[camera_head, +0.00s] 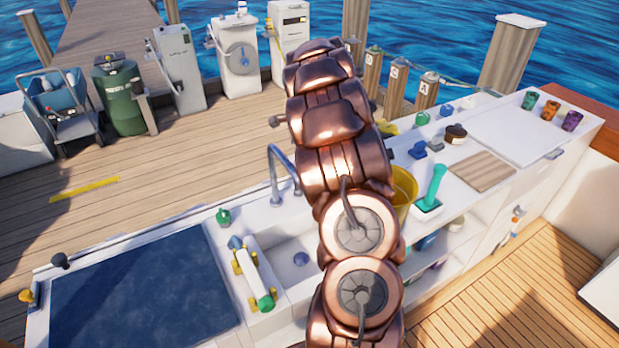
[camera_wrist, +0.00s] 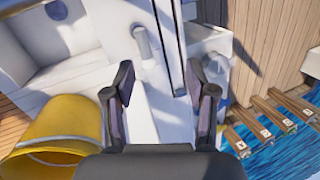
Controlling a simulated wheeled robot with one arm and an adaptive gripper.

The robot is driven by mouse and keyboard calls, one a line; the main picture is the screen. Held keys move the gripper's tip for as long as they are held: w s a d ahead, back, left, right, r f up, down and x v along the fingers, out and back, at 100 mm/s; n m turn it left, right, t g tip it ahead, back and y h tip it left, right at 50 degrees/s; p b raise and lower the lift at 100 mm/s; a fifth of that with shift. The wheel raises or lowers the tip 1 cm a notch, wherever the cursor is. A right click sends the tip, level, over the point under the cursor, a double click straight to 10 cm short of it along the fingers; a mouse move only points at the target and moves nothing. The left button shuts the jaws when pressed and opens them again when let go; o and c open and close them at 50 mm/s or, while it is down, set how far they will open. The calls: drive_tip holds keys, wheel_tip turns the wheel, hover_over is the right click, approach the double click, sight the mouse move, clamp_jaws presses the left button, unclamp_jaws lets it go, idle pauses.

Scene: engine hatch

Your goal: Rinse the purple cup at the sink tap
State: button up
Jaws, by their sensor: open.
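The purple cup (camera_head: 572,121) stands at the far right end of the white counter, beside an orange cup and a green cup. The grey curved tap (camera_head: 280,170) rises behind the white sink basin (camera_head: 290,262), left of my arm. In the wrist view my gripper (camera_wrist: 161,92) is open, with nothing between its fingers, above a white surface. My arm hides the gripper in the head view. The purple cup does not show in the wrist view.
A yellow bucket (camera_head: 405,187) stands right of my arm; the bucket also shows close left of my gripper (camera_wrist: 52,135). A teal-handled brush (camera_head: 434,185), wooden board (camera_head: 482,172) and several small items occupy the counter. A white panel (camera_head: 515,135) near the cups is bare.

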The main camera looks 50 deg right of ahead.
drive_tip(key=shift+n+g, duration=0.6)
drive_tip(key=shift+n, duration=0.3)
drive_tip(key=shift+s+d+f+p, duration=0.1)
drive_tip(key=shift+d+f+p, duration=0.4)
drive_tip(key=shift+f, duration=1.85)
drive_tip(key=shift+s+d+f+p, duration=0.1)
drive_tip(key=shift+d+f+p, duration=0.35)
drive_tip(key=shift+f, duration=1.85)
drive_tip(key=shift+s+d+f+p, duration=0.2)
drive_tip(key=shift+d+f, duration=0.5)
drive_tip(key=shift+f, duration=1.65)
drive_tip(key=shift+w, duration=0.1)
clamp_jaws()
